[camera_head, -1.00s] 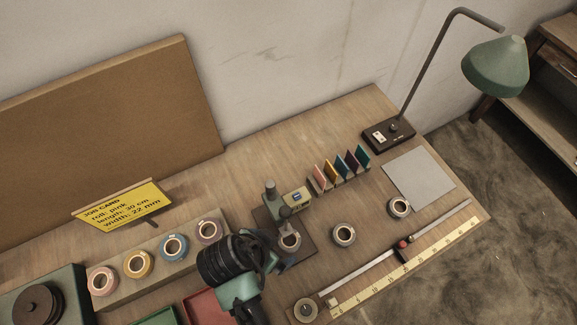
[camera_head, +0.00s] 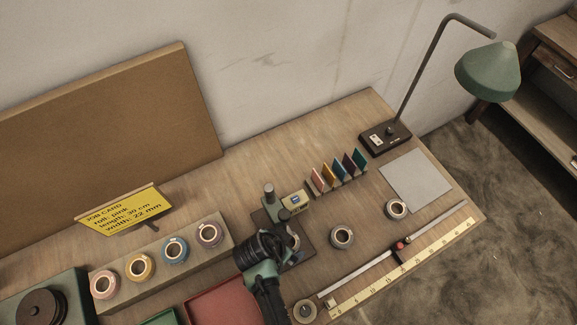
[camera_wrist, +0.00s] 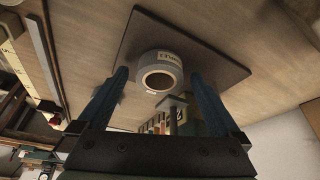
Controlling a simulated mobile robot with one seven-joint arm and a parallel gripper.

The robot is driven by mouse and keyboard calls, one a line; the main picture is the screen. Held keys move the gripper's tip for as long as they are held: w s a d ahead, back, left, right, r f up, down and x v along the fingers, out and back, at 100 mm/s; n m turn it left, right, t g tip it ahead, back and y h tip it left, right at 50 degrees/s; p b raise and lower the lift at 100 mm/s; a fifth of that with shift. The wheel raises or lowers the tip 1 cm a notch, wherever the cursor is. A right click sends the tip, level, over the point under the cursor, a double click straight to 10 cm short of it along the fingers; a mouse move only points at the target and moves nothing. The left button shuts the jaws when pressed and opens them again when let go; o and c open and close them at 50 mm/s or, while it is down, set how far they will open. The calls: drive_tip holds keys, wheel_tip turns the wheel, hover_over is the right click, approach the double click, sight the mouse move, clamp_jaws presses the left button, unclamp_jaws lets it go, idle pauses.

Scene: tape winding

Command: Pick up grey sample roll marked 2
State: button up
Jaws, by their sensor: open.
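A grey-white sample roll (camera_wrist: 146,66) with a printed label sits on a dark square plate (camera_wrist: 215,66) in the wrist view; I cannot read its number surely. My gripper (camera_wrist: 158,77) is open, its two blue fingers at either side of the view with the roll ahead between them. I see no contact. In the head view my gripper (camera_head: 285,234) is over the dark plate (camera_head: 301,256) and mostly hides the roll there. Two other grey rolls stand apart on the bench, one in the middle (camera_head: 334,245) and one near the grey sheet (camera_head: 390,214).
A small stand (camera_head: 269,194) rises behind the plate. Upright colour cards (camera_head: 337,175) stand behind to the right. A long ruler (camera_head: 408,268) with a slider lies at the front right. Coloured tape rolls (camera_head: 104,285) sit on a wooden block at left, beside a red tray (camera_head: 222,303).

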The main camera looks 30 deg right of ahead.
drive_tip(key=shift+f, duration=0.2)
drive_tip(key=shift+c, duration=0.3)
drive_tip(key=c, duration=1.3)
drive_tip(key=shift+c, duration=0.2)
